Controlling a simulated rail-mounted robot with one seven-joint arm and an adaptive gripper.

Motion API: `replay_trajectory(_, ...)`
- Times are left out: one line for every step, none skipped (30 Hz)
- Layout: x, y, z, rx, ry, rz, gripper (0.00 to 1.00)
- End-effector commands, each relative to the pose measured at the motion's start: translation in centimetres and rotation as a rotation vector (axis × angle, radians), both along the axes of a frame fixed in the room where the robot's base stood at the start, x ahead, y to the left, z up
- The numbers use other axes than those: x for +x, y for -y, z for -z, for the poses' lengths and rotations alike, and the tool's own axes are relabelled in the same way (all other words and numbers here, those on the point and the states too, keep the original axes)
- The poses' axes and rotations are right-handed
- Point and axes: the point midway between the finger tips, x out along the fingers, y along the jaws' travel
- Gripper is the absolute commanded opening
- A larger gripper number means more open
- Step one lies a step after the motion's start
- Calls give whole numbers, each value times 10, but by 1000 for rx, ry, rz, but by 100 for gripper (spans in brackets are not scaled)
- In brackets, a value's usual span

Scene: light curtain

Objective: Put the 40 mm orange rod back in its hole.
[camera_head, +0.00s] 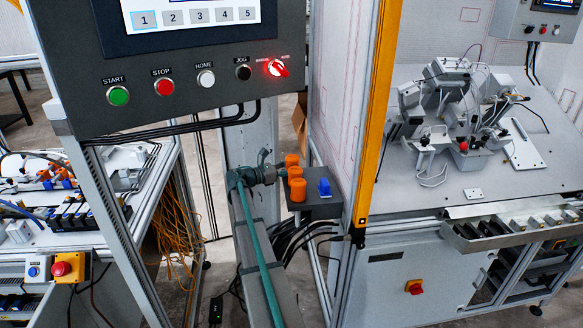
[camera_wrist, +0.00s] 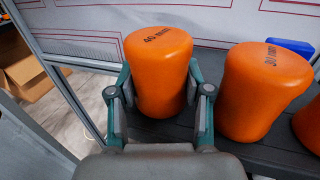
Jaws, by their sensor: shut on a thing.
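The 40 mm orange rod (camera_wrist: 158,80) is upright between the two fingers of my gripper (camera_wrist: 158,108) in the wrist view, with "40 mm" printed on its top. In the head view it appears to be the farthest orange rod (camera_head: 291,160), beside my gripper (camera_head: 274,173). The fingers are shut on its sides. The 30 mm orange rod (camera_wrist: 265,92) stands close to its right in the wrist view, apart from it. A third orange rod (camera_wrist: 310,125) is cut off at the right edge. The hole is not visible, and I cannot tell whether the rod's foot touches the holder.
The dark holder (camera_head: 325,208) carries the rods and a blue piece (camera_head: 324,187). A yellow light-curtain post (camera_head: 376,110) stands right of it, with a cell of fixtures (camera_head: 460,125) beyond. The control panel (camera_head: 190,75) hangs at the upper left. Cables hang below the holder.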

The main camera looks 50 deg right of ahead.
Motion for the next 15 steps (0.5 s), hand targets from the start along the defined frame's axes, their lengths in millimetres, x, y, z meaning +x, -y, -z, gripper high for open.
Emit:
replay_trajectory(0, 0, 0, -1, 0, 0, 3)
replay_trajectory(0, 0, 0, -1, 0, 0, 3)
replay_trajectory(0, 0, 0, -1, 0, 0, 56)
replay_trajectory(0, 0, 0, -1, 0, 0, 61)
replay_trajectory(0, 0, 0, -1, 0, 0, 66)
replay_trajectory(0, 0, 0, -1, 0, 0, 73)
replay_trajectory(0, 0, 0, -1, 0, 0, 78)
replay_trajectory(0, 0, 0, 0, 0, 0, 79)
replay_trajectory(0, 0, 0, 0, 0, 0, 79)
replay_trajectory(0, 0, 0, 0, 0, 0, 79)
replay_trajectory(0, 0, 0, 0, 0, 0, 79)
replay_trajectory(0, 0, 0, 0, 0, 0, 79)
replay_trajectory(0, 0, 0, 0, 0, 0, 79)
replay_trajectory(0, 0, 0, 0, 0, 0, 79)
replay_trajectory(0, 0, 0, 1, 0, 0, 79)
